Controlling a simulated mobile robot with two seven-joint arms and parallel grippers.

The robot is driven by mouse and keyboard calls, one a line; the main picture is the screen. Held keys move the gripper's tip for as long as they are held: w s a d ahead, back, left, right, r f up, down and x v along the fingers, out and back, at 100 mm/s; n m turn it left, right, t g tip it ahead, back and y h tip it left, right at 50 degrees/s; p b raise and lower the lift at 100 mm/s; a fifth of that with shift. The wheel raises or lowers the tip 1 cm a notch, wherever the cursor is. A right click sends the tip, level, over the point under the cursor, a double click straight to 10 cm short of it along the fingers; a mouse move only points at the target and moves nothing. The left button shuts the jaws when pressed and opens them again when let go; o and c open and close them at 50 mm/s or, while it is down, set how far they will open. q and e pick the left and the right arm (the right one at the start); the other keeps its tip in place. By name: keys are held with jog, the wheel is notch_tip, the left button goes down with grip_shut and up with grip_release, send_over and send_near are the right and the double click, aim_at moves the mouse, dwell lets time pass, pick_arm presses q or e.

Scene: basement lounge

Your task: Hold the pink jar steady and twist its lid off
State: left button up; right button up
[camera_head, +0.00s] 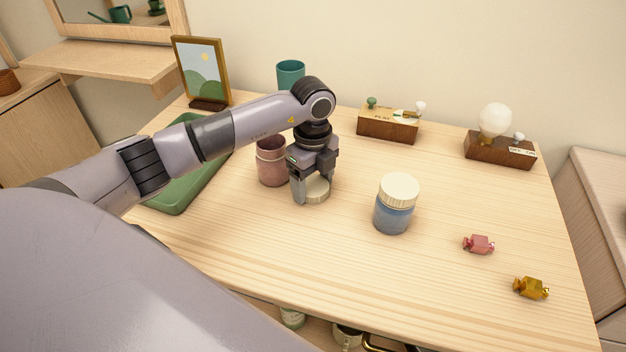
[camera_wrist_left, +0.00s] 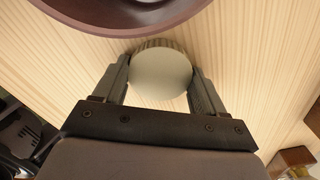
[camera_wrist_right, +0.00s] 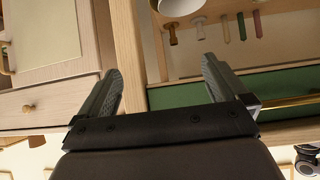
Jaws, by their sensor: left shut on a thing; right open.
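The pink jar (camera_head: 271,165) stands upright on the table, left of my left gripper (camera_head: 312,188), with no lid on it. In the left wrist view its rim (camera_wrist_left: 190,14) shows at the top edge. My left gripper (camera_wrist_left: 160,85) is shut on a round cream lid (camera_wrist_left: 162,76), one finger on each side. The lid (camera_head: 317,190) is at or just above the tabletop, right of the jar; I cannot tell whether it touches the wood. My right gripper (camera_wrist_right: 160,85) is open and empty in the right wrist view, and out of the head view.
A blue jar with a cream lid (camera_head: 396,205) stands to the right. Two wrapped candies, pink (camera_head: 479,244) and gold (camera_head: 531,288), lie front right. A green tray (camera_head: 180,195), picture frame (camera_head: 202,72), teal cup (camera_head: 290,73) and two wooden blocks (camera_head: 388,127) (camera_head: 499,151) stand around.

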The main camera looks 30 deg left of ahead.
aim_at(313, 185)
pick_arm(q)
jog(key=shift+f, duration=0.15)
jog(key=o, duration=1.2)
jog(key=shift+c, duration=0.2)
notch_tip(313, 185, up, 12)
jog(key=shift+r+b, duration=0.25)
jog(key=shift+b, duration=0.1)
